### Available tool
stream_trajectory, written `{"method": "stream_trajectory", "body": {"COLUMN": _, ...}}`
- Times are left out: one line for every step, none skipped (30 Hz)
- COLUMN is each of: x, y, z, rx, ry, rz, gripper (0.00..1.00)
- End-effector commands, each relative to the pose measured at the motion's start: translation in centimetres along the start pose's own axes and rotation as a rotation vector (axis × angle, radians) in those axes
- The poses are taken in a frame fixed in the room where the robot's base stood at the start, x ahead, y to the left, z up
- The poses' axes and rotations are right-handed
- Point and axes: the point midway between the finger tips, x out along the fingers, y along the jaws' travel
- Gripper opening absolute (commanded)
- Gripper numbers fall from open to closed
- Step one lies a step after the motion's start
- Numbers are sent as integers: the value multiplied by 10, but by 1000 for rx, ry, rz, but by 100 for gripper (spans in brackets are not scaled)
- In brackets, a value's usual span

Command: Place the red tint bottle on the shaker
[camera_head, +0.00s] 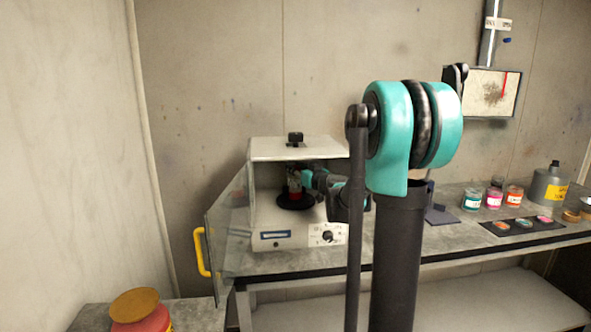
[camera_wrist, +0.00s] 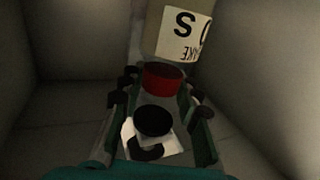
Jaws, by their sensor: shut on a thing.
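The shaker (camera_head: 273,237) is a pale box on the bench with an open front chamber. A round black plate (camera_head: 296,201) lies inside it. The red tint bottle (camera_head: 294,188) is upright in the chamber, over the plate. I cannot tell whether its base touches the plate. My gripper (camera_head: 299,180) reaches in from the right and is shut on the bottle. In the wrist view the red part (camera_wrist: 164,77) shows between the fingers, partly hidden. A black round part (camera_wrist: 153,121) and white label lie nearer; what they belong to is unclear.
The shaker's clear door (camera_head: 230,225) stands open at the left, with a yellow handle (camera_head: 200,251). A black knob (camera_head: 295,138) tops the shaker. Several paint jars (camera_head: 493,198) and a grey can (camera_head: 549,186) stand at right. A red container (camera_head: 141,314) is at lower left.

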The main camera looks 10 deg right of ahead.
Motion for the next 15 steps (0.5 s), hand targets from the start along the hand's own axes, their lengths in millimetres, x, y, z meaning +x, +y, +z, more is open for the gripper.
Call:
{"method": "stream_trajectory", "body": {"x": 0, "y": 0, "z": 2, "rx": 0, "ry": 0, "rz": 0, "gripper": 0}}
{"method": "stream_trajectory", "body": {"x": 0, "y": 0, "z": 2, "rx": 0, "ry": 0, "rz": 0, "gripper": 0}}
{"method": "stream_trajectory", "body": {"x": 0, "y": 0, "z": 1, "rx": 0, "ry": 0, "rz": 0, "gripper": 0}}
{"method": "stream_trajectory", "body": {"x": 0, "y": 0, "z": 1, "rx": 0, "ry": 0, "rz": 0, "gripper": 0}}
{"method": "stream_trajectory", "body": {"x": 0, "y": 0, "z": 1, "rx": 0, "ry": 0, "rz": 0, "gripper": 0}}
{"method": "stream_trajectory", "body": {"x": 0, "y": 0, "z": 1, "rx": 0, "ry": 0, "rz": 0, "gripper": 0}}
{"method": "stream_trajectory", "body": {"x": 0, "y": 0, "z": 2, "rx": 0, "ry": 0, "rz": 0, "gripper": 0}}
{"method": "stream_trajectory", "body": {"x": 0, "y": 0, "z": 2, "rx": 0, "ry": 0, "rz": 0, "gripper": 0}}
{"method": "stream_trajectory", "body": {"x": 0, "y": 0, "z": 3, "rx": 0, "ry": 0, "rz": 0, "gripper": 0}}
{"method": "stream_trajectory", "body": {"x": 0, "y": 0, "z": 4, "rx": 0, "ry": 0, "rz": 0, "gripper": 0}}
{"method": "stream_trajectory", "body": {"x": 0, "y": 0, "z": 4, "rx": 0, "ry": 0, "rz": 0, "gripper": 0}}
{"method": "stream_trajectory", "body": {"x": 0, "y": 0, "z": 4, "rx": 0, "ry": 0, "rz": 0, "gripper": 35}}
{"method": "stream_trajectory", "body": {"x": 0, "y": 0, "z": 4, "rx": 0, "ry": 0, "rz": 0, "gripper": 38}}
{"method": "stream_trajectory", "body": {"x": 0, "y": 0, "z": 4, "rx": 0, "ry": 0, "rz": 0, "gripper": 42}}
{"method": "stream_trajectory", "body": {"x": 0, "y": 0, "z": 4, "rx": 0, "ry": 0, "rz": 0, "gripper": 47}}
